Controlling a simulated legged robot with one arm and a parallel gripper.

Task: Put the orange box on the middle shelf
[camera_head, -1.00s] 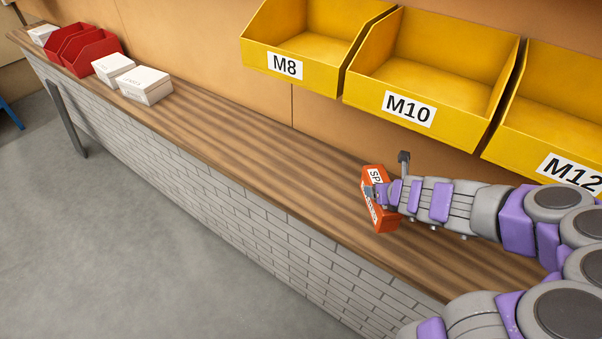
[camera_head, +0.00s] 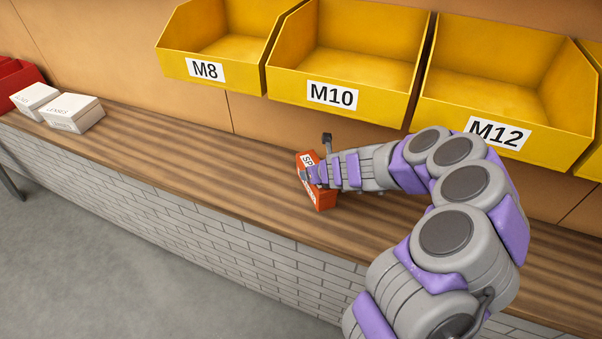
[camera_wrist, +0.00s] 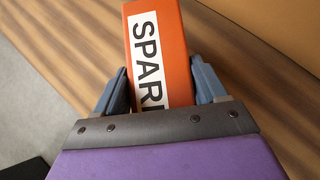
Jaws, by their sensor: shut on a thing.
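The orange box (camera_head: 321,196) has a white label with dark letters starting "SP". In the head view it is at the end of my arm, over or on the wooden counter; I cannot tell whether it touches the wood. My gripper (camera_head: 311,176) is shut on it. In the wrist view the orange box (camera_wrist: 176,40) sits between the two blue-grey fingers of my gripper (camera_wrist: 163,88), and its label reads "SPAR" before the gripper hides the rest. No middle shelf can be made out in these views.
Yellow bins marked M8 (camera_head: 180,63), M10 (camera_head: 300,92) and M12 (camera_head: 450,115) hang on the wall above the counter (camera_head: 200,160). White boxes (camera_head: 73,113) and a red bin (camera_head: 14,80) stand at the left. The counter between them and my gripper is clear.

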